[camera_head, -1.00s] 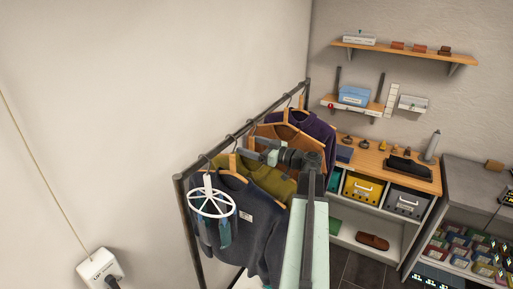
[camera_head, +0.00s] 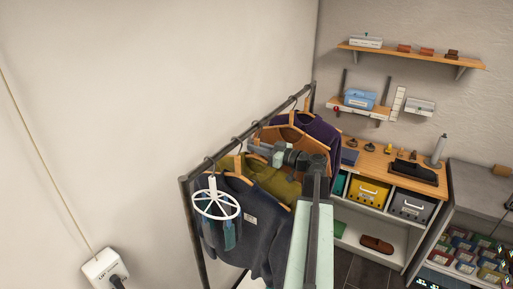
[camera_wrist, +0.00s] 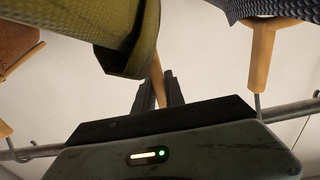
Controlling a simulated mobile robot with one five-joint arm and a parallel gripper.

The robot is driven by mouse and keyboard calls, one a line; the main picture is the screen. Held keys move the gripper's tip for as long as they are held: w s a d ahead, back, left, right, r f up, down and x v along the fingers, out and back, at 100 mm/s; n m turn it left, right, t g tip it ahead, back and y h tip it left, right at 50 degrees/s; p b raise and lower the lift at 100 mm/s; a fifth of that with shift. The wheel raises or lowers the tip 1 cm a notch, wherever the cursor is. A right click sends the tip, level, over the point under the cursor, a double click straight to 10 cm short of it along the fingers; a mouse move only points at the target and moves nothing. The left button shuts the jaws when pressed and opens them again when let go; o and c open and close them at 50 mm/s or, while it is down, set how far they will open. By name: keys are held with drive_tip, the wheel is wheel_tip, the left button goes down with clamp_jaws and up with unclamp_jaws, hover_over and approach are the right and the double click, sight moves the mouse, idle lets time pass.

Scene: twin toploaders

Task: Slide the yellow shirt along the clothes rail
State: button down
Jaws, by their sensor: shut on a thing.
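The yellow shirt (camera_head: 257,171), olive in tone, hangs on a wooden hanger from the dark clothes rail (camera_head: 215,157). It is between a navy garment in front and a brown one behind. In the head view my gripper (camera_head: 254,149) is at hanger height beside it, its fingertips small and partly unclear. My gripper's dark fingers (camera_wrist: 158,92) are shut on the wooden hanger (camera_wrist: 156,75) of this shirt. The rail (camera_wrist: 300,109) runs behind the gripper body, which hides its middle.
The brown shirt (camera_head: 300,148) and purple shirt (camera_head: 318,128) hang farther along the rail. The navy garment (camera_head: 250,225) and a round white drying hanger (camera_head: 216,205) are at the near end. A plain wall is left; a cabinet with boxes (camera_head: 368,192) is right.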

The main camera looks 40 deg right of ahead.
drive_tip(key=w+d, duration=0.3)
drive_tip(key=d, duration=0.9)
drive_tip(key=shift+w, duration=0.25)
drive_tip(key=shift+f, duration=0.25)
idle(1.1)
drive_tip(key=c, duration=1.3)
unclamp_jaws()
drive_tip(key=v, duration=0.7)
drive_tip(key=shift+s+d, duration=0.1)
drive_tip(key=shift+s, duration=0.3)
drive_tip(key=shift+v, duration=5)
